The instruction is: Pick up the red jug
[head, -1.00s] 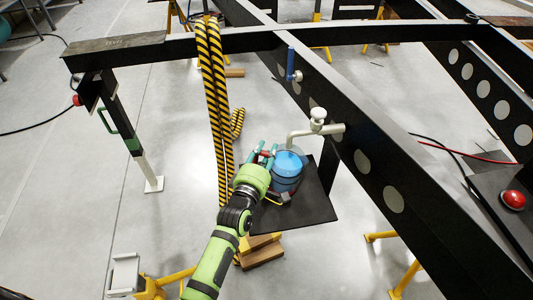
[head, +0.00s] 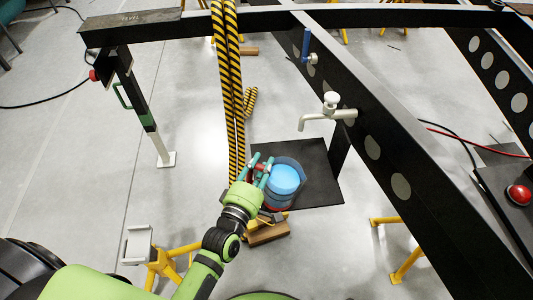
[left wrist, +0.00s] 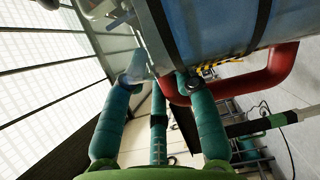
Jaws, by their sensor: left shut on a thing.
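The jug (head: 284,181) is a clear vessel with blue contents, a red base and a red handle (left wrist: 285,68). In the head view it is at the near left part of a black plate (head: 318,180), below and left of the tap spout. I cannot tell the gap between its base and the plate. My left gripper (head: 261,168) is shut on the jug at its handle side. In the left wrist view the teal fingers (left wrist: 160,80) reach to the jug, whose blue wall fills the top. The exact contact is partly hidden. My right gripper is not in view.
A tap (head: 327,113) sticks out from the black chassis beam (head: 385,140) above the plate. Yellow-black striped straps (head: 228,90) hang just left of the gripper. Yellow stands (head: 170,262) and wooden blocks (head: 268,232) are below. A red button (head: 519,195) is at the right.

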